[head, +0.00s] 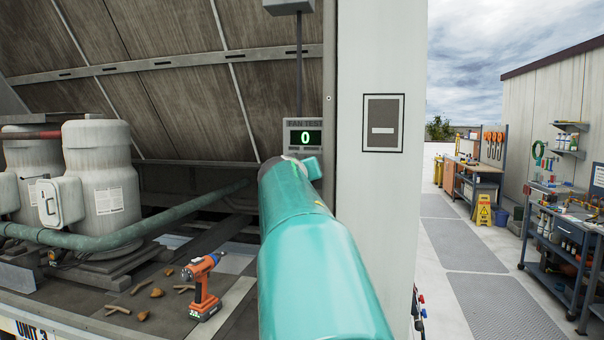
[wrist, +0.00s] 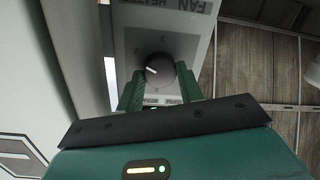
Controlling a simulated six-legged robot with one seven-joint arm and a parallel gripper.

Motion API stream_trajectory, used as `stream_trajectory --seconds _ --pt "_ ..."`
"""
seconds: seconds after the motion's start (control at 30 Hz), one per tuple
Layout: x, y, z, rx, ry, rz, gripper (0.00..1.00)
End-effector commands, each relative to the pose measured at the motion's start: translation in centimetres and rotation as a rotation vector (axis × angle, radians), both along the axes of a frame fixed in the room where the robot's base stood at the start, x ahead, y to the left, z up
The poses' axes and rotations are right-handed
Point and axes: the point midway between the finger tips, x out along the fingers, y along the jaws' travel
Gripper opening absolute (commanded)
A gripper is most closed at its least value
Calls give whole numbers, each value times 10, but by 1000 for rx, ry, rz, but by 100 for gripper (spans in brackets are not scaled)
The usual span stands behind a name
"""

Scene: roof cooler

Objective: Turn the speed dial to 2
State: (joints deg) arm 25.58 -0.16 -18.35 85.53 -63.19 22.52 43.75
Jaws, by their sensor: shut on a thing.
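The speed dial (wrist: 159,70) is a dark round knob with a white pointer line, on a grey panel in the wrist view. In the head view the fan test box (head: 304,136) has a green display reading 0. My teal arm hides the dial there.
An orange drill (head: 203,285) and several brown scraps lie on the deck at lower left. White compressor tanks (head: 108,180) and a green pipe (head: 130,232) stand behind them. A white post (head: 377,200) rises just right of my arm. A walkway lies open beyond.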

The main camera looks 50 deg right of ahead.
Motion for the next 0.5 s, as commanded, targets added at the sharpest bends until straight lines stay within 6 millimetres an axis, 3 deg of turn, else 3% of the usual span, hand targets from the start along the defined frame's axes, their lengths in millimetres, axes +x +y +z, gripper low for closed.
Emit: stream_trajectory --seconds 0.5 --pt "0 0 -1 33 -73 0 14"
